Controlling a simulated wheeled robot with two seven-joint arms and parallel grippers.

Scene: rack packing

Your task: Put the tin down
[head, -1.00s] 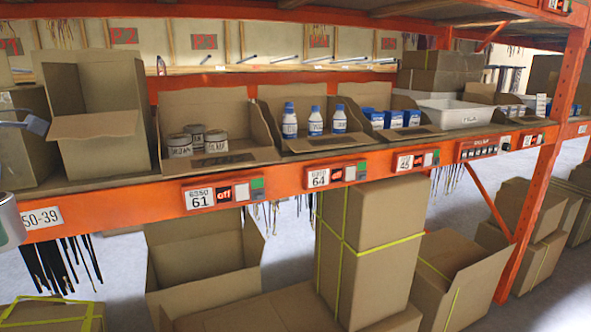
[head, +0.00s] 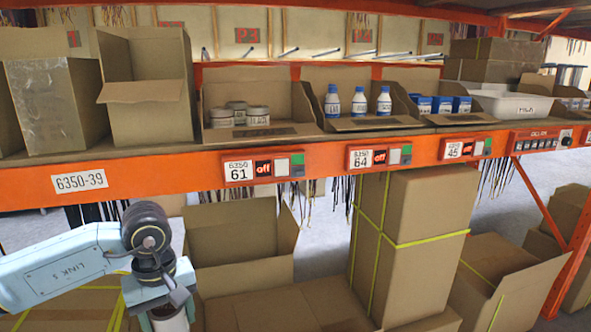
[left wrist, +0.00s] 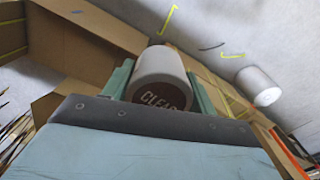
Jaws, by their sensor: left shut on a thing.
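My left gripper (head: 168,300) hangs low at the left of the head view, below the orange shelf beam and in front of an open carton. It is shut on a pale cylindrical tin (head: 170,321), partly hidden by the gripper and cut off by the picture's lower edge. In the left wrist view the tin (left wrist: 160,78) sits between the two teal fingers, with part of a dark label showing "CLEA". Brown carton shows behind and beside it. My right gripper is in neither view.
Three tins (head: 238,115) stand in a shelf bin above label 61. White bottles (head: 358,102) stand in the bin beside it. Below the beam are an open carton (head: 240,235) and a tall strapped carton (head: 420,210). Another white cylinder (left wrist: 259,87) shows in the wrist view.

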